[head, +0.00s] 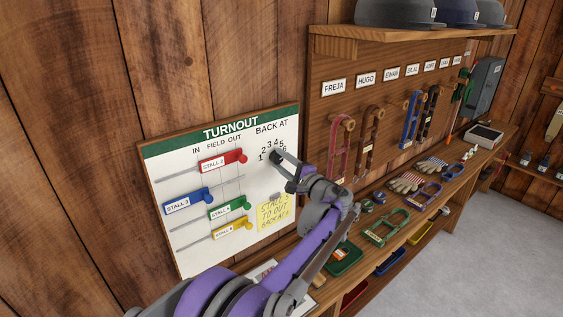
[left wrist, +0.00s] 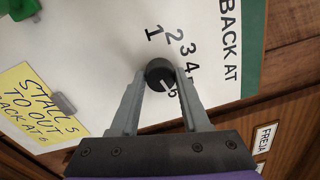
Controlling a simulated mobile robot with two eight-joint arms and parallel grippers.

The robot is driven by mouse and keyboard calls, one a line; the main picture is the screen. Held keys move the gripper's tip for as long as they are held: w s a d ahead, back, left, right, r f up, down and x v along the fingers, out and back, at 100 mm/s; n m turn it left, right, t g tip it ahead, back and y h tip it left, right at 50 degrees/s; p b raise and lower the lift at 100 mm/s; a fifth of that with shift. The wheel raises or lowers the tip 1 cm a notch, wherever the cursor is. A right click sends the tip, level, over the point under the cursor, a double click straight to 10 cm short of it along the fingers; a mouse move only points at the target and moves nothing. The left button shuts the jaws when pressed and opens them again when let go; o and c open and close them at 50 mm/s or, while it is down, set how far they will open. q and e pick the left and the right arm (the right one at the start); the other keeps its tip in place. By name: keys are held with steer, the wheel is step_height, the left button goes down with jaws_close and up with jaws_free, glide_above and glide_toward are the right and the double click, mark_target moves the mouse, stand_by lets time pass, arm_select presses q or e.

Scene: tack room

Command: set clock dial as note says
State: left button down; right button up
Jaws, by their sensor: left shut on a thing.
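The turnout board (head: 160,157) stands against the wall, with the numbers 1 to 6 in an arc under BACK AT. The black clock dial knob (left wrist: 159,72) sits by these numbers; a white mark on it appears to point down-right in the left wrist view, toward a numeral that looks like 6. My left gripper (head: 277,156) is shut on the knob, one finger on each side, also in the left wrist view (left wrist: 162,82). In the head view it hides most of the dial. The yellow note (head: 273,212) appears to read "Stall 5 to out, back at 6".
Red (head: 223,160), blue (head: 188,201), green (head: 230,207) and yellow (head: 231,227) stall sliders are on the board's left. A bench (head: 410,228) to the right holds gloves, brushes and other gear. Halters hang above it; a grey floor (head: 480,250) is open.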

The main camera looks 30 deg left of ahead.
arm_select(q)
steer(key=shift+c, duration=1.9)
jaws_free()
steer(key=b+v, duration=0.1)
steer(key=v, duration=0.9)
steer(key=shift+d, duration=0.35)
steer(key=shift+s, duration=0.15)
